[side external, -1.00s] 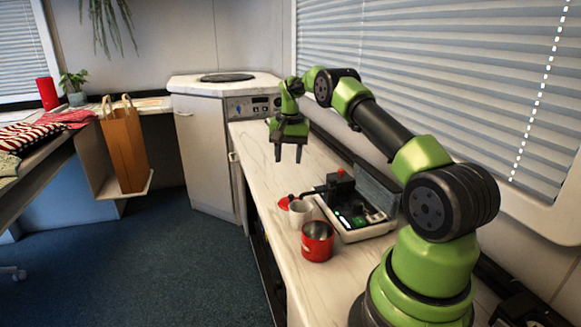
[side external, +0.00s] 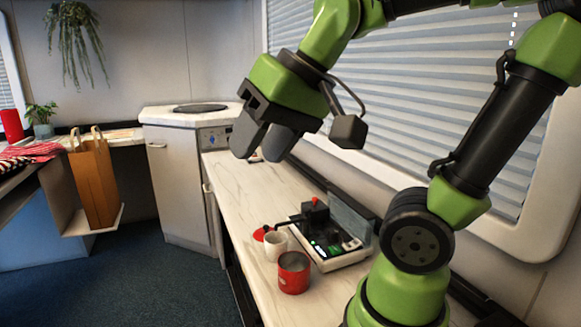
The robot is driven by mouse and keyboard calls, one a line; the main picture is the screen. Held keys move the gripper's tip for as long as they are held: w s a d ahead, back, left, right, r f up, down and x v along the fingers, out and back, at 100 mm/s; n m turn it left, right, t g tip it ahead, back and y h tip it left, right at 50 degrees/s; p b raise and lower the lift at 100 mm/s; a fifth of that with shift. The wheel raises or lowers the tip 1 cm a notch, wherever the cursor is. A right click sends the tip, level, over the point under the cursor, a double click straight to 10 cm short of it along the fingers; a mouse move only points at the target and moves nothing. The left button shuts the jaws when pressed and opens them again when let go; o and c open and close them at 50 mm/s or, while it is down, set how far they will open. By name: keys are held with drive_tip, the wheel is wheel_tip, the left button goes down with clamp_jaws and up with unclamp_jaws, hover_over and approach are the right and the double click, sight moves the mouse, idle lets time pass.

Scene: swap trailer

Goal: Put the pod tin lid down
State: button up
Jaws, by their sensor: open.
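The red pod tin (side external: 293,275) stands on the counter with its top uncovered.
A case with an open lid (side external: 345,247) and dark parts sits right of the cup and tin. The long marble-look counter (side external: 230,190) is mostly clear towards the back. Window blinds line the right wall.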

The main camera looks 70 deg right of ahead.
drive_tip(key=shift+n+t+y, duration=0.4)
drive_tip(key=shift+n, duration=0.2)
drive_tip(key=s, duration=0.1)
drive_tip(key=s+a+f, duration=0.1)
drive_tip(key=s, duration=0.1)
drive_tip(key=s+a+f, duration=0.1)
drive_tip(key=shift+s+f, duration=0.1)
drive_tip(key=shift+s, duration=0.15)
